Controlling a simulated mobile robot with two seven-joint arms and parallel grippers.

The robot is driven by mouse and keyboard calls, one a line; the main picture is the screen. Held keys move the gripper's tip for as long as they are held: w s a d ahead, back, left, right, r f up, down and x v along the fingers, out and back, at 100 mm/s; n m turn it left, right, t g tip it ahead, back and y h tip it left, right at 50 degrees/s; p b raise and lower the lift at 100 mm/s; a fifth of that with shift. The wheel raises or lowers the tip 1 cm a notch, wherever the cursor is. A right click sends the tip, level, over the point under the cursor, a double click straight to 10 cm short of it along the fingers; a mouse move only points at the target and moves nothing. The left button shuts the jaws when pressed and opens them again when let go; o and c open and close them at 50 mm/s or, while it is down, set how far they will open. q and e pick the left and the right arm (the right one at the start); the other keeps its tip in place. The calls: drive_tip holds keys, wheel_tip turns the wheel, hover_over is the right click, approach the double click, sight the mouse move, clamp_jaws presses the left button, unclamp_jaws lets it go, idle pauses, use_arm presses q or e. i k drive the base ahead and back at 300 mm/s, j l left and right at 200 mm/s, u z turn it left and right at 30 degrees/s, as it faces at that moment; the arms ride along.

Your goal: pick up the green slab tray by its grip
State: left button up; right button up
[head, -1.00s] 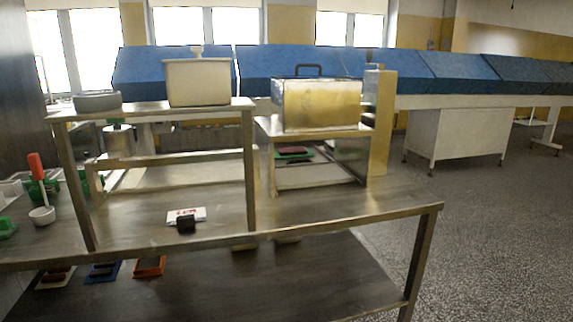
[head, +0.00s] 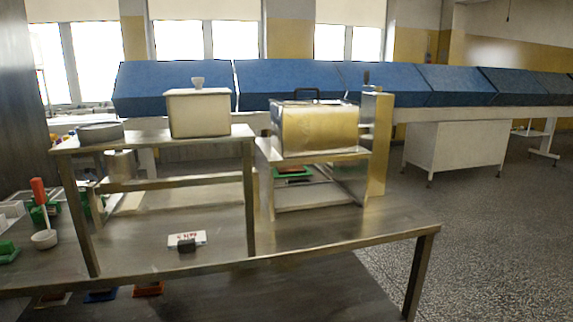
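A green tray (head: 293,175) with a dark reddish-brown piece on it lies inside the open frame under the gold box, toward its back. It is small and partly hidden by the box and frame above, and I cannot make out a grip on it. Another green item (head: 8,253) sits at the far left edge of the table; I cannot tell exactly what it is. Neither of my grippers is in view.
The gold box (head: 318,132) with a black handle sits on the metal frame. A cream lidded box (head: 198,114) and a grey round pan (head: 101,133) stand on the raised shelf (head: 150,140). A lettered card (head: 187,239) lies below. Bare floor (head: 500,240) is at right.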

sight(292, 171)
drive_tip(key=z, duration=0.75)
drive_tip(key=i+l+z, duration=0.15)
drive_tip(key=z, duration=0.25)
drive_tip(key=i+z, duration=0.2)
drive_tip(key=z, duration=0.15)
drive_tip(key=i+l+z, duration=0.1)
drive_tip(key=z, duration=0.3)
drive_tip(key=i+j+z, duration=0.15)
drive_tip(key=i+z, duration=0.3)
drive_tip(key=i, duration=0.95)
drive_tip(key=i+u, duration=0.3)
drive_tip(key=i, duration=0.35)
drive_tip(key=i+l+u, duration=0.15)
drive_tip(key=i+u, duration=0.2)
drive_tip(key=i, duration=0.25)
drive_tip(key=i+j+u, duration=0.1)
drive_tip(key=i+u, duration=0.65)
drive_tip(key=i+l+u, duration=0.1)
drive_tip(key=u, duration=0.25)
drive_tip(key=i+j+u, duration=0.1)
drive_tip(key=i+u, duration=0.35)
drive_tip(key=i, duration=0.15)
drive_tip(key=i+l+u, duration=0.15)
drive_tip(key=i+u, duration=0.5)
drive_tip(key=i, duration=1.35)
drive_tip(key=i+u, duration=0.3)
drive_tip(key=i, duration=0.35)
drive_tip(key=i+l+u, duration=0.3)
drive_tip(key=i, duration=0.3)
drive_tip(key=j, duration=0.1)
